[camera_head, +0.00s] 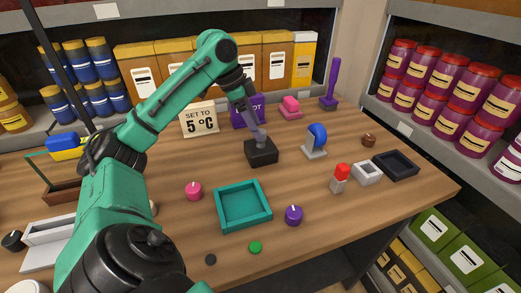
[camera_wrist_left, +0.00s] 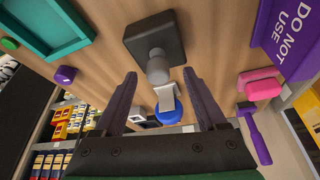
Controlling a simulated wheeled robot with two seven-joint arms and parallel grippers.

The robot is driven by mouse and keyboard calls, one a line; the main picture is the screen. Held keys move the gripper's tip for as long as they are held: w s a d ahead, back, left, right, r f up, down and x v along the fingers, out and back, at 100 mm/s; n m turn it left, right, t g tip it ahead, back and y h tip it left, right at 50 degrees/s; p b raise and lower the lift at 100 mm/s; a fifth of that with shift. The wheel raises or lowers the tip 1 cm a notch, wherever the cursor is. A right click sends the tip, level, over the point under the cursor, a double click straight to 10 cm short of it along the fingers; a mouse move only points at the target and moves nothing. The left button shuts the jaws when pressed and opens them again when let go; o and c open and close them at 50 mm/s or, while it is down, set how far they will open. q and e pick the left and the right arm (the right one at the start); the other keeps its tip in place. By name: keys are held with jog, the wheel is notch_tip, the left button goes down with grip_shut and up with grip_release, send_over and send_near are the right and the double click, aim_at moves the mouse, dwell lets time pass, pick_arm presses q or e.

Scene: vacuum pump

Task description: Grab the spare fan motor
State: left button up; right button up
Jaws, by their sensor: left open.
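A grey knobbed cylinder (camera_wrist_left: 157,67), which may be the spare fan motor, stands in a black square block (camera_wrist_left: 140,38) in the left wrist view. The block (camera_head: 262,154) also shows in the head view, at the middle of the table. My left gripper (camera_head: 257,128) reaches down over the block and partly hides the cylinder. In the left wrist view, my left gripper (camera_wrist_left: 162,78) is open, with its two fingers apart on either side of the cylinder's line and nothing between them held. My right gripper is not in view.
A blue rounded part on a white stand (camera_head: 315,143) is right of the block. A teal tray (camera_head: 243,205) lies in front, with a pink knob (camera_head: 193,191) and purple knob (camera_head: 293,215) beside it. Behind stand a "5 °C" sign (camera_head: 200,121) and purple sign (camera_head: 247,110).

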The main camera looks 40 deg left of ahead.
aim_at(261, 131)
pick_arm(q)
jog(key=x, duration=0.3)
jog(key=shift+d+f, duration=0.1)
jog(key=shift+d, duration=0.2)
grip_shut()
jog(key=shift+w+a, duration=0.1)
dwell(1.0)
